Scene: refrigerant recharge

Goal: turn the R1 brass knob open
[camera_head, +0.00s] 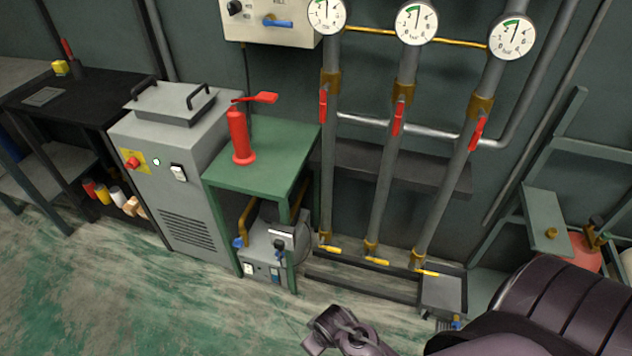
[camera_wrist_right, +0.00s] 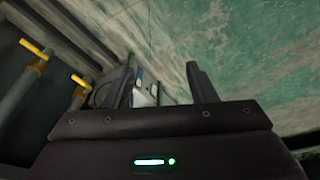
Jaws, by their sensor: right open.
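No label reading R1 is legible. A brass valve with a dark top (camera_head: 597,232) shows at the far right of the head view, by a red rounded tank (camera_head: 572,252). My dark right arm partly covers that area. I cannot tell whether this is the R1 knob. My right gripper (camera_head: 335,328) is at the bottom of the head view, well left of that valve. In the right wrist view its two fingers (camera_wrist_right: 162,85) are apart, with nothing held between them. My left gripper is not in view.
Three grey pipes with gauges, red levers and yellow-handled lower valves (camera_head: 376,261) stand at the wall. A green table (camera_head: 265,155) carries a red pump-like object (camera_head: 240,140). A grey cabinet (camera_head: 175,170) stands left of it. The floor at lower left is clear.

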